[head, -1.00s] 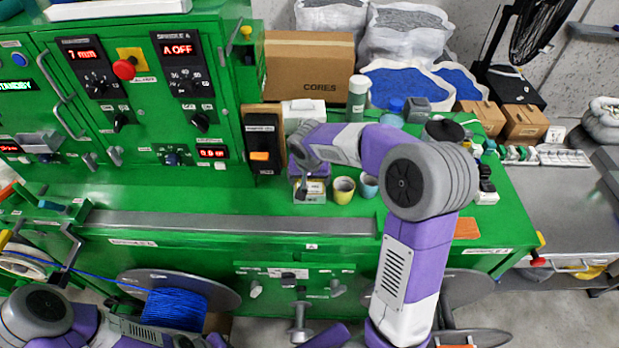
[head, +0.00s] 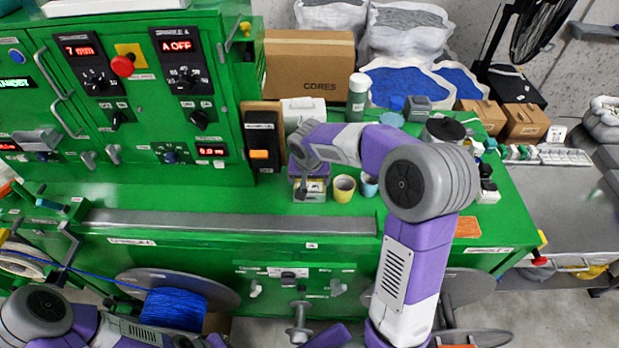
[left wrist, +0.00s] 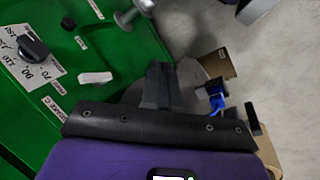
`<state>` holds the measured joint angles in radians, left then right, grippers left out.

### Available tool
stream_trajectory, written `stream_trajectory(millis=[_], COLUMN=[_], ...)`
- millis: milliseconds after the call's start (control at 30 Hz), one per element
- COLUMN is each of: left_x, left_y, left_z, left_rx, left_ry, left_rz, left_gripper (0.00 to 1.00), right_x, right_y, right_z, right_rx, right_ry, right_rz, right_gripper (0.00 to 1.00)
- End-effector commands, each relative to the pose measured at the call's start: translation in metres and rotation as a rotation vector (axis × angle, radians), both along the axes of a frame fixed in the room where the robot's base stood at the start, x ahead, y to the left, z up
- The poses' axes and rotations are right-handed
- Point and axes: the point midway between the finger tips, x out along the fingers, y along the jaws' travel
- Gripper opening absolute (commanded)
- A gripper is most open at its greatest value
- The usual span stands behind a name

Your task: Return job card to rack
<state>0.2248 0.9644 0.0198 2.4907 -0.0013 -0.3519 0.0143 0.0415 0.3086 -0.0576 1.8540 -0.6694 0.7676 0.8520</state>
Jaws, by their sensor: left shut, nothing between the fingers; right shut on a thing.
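My right gripper (head: 303,190) reaches down at a small clear-sided box with white labels (head: 313,187) on the green bench top, which may be the card rack. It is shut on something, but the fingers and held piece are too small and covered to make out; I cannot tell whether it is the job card. My left gripper (left wrist: 160,85) is shut and empty in the left wrist view, in front of the green cabinet's lower panel. In the head view only my left arm shows at the lower left. An orange flat piece (head: 467,228) lies at the bench's right.
Behind are a green bottle (head: 358,97) and a carton (head: 308,66). A blue cable reel (head: 174,310) sits below.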

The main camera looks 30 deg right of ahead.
Motion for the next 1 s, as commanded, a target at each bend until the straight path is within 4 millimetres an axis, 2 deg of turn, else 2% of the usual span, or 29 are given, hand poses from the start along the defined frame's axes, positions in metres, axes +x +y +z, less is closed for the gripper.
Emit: stream_trajectory(millis=[100,133,200,467,567,800,1000], left_x=[0.0,0.0,0.0,0.0,0.0,0.0,0.0], left_y=[0.0,0.0,0.0,0.0,0.0,0.0,0.0], left_z=[0.0,0.0,0.0,0.0,0.002,0.005,0.007], left_rx=[0.0,0.0,0.0,0.0,0.0,0.0,0.0], left_ry=[0.0,0.0,0.0,0.0,0.0,0.0,0.0], left_rz=[0.0,0.0,0.0,0.0,0.0,0.0,0.0], left_gripper=[0.0,0.0,0.0,0.0,0.0,0.0,0.0], right_x=[0.0,0.0,0.0,0.0,-0.002,-0.013,-0.018], right_y=[0.0,0.0,0.0,0.0,0.002,0.008,0.012], right_z=[0.0,0.0,0.0,0.003,0.013,0.052,0.071], right_rx=[0.0,0.0,0.0,0.0,0.0,0.0,0.001], right_ry=[0.0,0.0,0.0,-0.001,-0.004,-0.005,-0.003], right_rz=[0.0,0.0,0.0,0.0,0.001,0.001,0.001], right_gripper=[0.42,0.91,1.0,1.0,1.0,1.0,1.0])
